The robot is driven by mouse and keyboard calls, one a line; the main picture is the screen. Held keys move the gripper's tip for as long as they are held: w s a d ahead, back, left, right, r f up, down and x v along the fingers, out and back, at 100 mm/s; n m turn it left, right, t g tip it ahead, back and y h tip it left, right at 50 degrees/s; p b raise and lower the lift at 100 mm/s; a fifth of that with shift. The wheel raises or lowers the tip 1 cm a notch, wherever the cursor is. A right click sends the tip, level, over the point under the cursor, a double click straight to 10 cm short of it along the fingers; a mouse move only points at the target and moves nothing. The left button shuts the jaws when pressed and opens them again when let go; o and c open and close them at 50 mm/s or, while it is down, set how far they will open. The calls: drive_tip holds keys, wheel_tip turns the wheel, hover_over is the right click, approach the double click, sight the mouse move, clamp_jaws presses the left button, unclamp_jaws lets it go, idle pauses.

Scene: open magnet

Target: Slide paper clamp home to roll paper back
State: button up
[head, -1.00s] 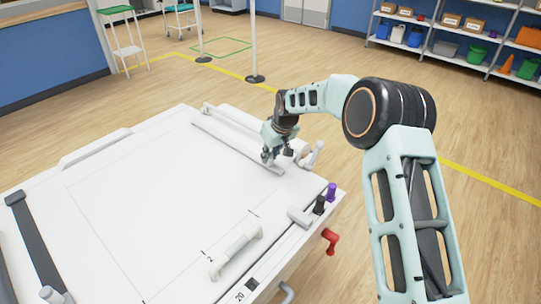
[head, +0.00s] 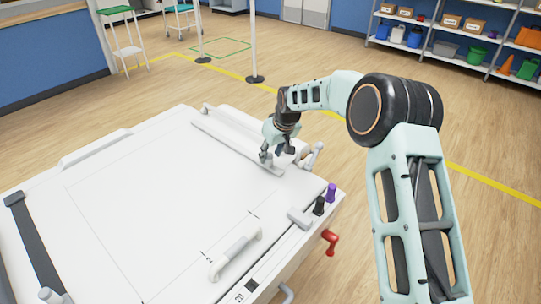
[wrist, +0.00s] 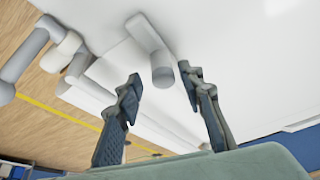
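The paper clamp (head: 223,140) is a long pale grey bar across the far right part of the white board, beside the paper roll (head: 232,122). In the wrist view a short bar with a rounded grey knob (wrist: 163,74) stands between my fingertips; it appears to be the clamp's handle. My gripper (head: 274,155) is over the near end of the clamp. The wrist view shows my gripper (wrist: 161,77) open, with fingers on both sides of the knob and visible gaps. In the head view the gripper hides the knob.
The roll's crank handle (head: 313,155) lies close to the right of my gripper. Black (head: 319,205) and purple (head: 331,193) knobs and a red crank (head: 330,241) are at the board's right edge. A white handle (head: 235,254) stands nearer. The board's middle is clear.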

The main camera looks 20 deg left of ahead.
drive_tip(key=v, duration=1.1)
drive_tip(key=shift+w, duration=0.1)
